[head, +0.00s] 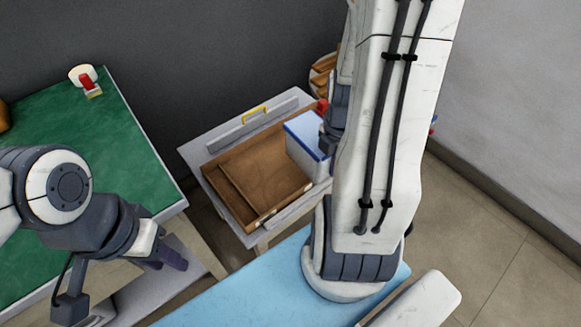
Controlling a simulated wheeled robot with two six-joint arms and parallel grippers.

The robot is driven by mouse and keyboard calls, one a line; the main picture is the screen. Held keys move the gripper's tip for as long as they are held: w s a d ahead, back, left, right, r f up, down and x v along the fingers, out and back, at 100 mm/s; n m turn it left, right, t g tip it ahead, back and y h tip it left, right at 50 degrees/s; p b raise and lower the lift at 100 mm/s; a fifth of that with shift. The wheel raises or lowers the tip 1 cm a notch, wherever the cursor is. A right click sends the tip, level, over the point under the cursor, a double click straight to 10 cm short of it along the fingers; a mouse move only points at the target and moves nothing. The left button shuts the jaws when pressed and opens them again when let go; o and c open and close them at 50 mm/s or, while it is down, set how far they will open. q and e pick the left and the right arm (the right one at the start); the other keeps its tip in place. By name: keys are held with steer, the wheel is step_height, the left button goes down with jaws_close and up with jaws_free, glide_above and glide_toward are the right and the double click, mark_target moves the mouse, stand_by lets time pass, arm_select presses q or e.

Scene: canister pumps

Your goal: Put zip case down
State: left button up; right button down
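A white box with a blue top edge (303,148) stands upright at the right end of a brown wooden tray (255,175). I cannot tell whether it is the zip case, and nothing else in view is clearly a zip case. The dark end of my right arm (329,138) is against the box's right side in the picture. My large white arm link hides much of that gripper, so its fingers and any grip do not show. My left gripper (168,256) is at the lower left, between the green table and the blue surface, with no held object visible.
The tray lies on a grey-white stand (213,143) with a yellow handle (254,115). A green table (110,140) at left bears a white and red item (86,80). A light-blue surface (250,292) is in front. A round wooden item (322,75) is behind.

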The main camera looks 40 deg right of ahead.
steer(key=shift+d+f+n, duration=0.1)
steer(key=shift+f+n, duration=0.3)
steer(key=shift+f, duration=0.1)
steer(key=w+f+b, duration=0.1)
steer(key=w+f, duration=0.1)
steer(key=w, duration=0.1)
steer(key=w+f+b, duration=0.1)
steer(key=w+f, duration=0.1)
steer(key=w, duration=0.2)
steer(key=w+f, duration=0.2)
steer(key=w, duration=0.2)
steer(key=shift+a+f+b, duration=0.25)
steer(key=shift+a+b, duration=0.05)
steer(key=shift+b, duration=0.1)
steer(key=shift+f+b, duration=0.65)
steer(key=shift+f, duration=1.3)
steer(key=shift+f, duration=0.1)
steer(key=shift+f, duration=0.1)
steer(key=c, duration=1.1)
jaws_free()
